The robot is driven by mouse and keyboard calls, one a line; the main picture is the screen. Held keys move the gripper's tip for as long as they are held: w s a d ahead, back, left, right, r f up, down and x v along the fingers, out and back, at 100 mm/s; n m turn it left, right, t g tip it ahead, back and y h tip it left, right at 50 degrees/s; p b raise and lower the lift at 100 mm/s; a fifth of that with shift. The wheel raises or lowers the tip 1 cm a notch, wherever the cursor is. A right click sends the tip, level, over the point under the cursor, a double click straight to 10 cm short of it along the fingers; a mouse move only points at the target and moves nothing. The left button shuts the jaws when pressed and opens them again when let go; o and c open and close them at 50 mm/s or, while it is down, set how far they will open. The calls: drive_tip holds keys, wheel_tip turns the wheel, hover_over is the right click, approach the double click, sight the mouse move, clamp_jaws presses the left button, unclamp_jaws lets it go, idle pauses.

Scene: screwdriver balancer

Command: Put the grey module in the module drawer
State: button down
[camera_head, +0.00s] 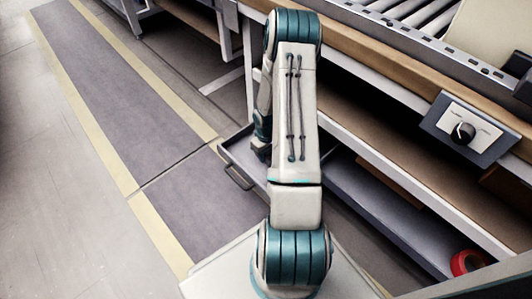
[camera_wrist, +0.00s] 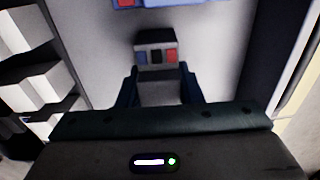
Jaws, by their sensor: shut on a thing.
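My gripper (camera_wrist: 159,88) is shut on the grey module (camera_wrist: 155,37) in the wrist view. The module is a small box whose near face shows blue, black and red patches. It is held between the two dark fingers, over a pale grey surface that looks like the floor of the open drawer (camera_wrist: 92,60). I cannot tell whether the module touches that floor. In the head view the drawer (camera_head: 229,156) is pulled out under the bench, with its handle facing left. My arm hides the gripper, the module and part of the drawer there.
A blue and red item (camera_wrist: 160,3) lies at the top edge of the wrist view. Pale blocks (camera_wrist: 25,35) line its left side. In the head view, the bench (camera_head: 375,70) with rollers and a knob box (camera_head: 468,128) stands right. A red roll (camera_head: 467,262) lies on the lower shelf.

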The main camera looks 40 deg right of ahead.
drive_tip(key=c, duration=0.9)
unclamp_jaws()
wheel_tip(320, 180, up, 14)
drive_tip(key=p, duration=0.6)
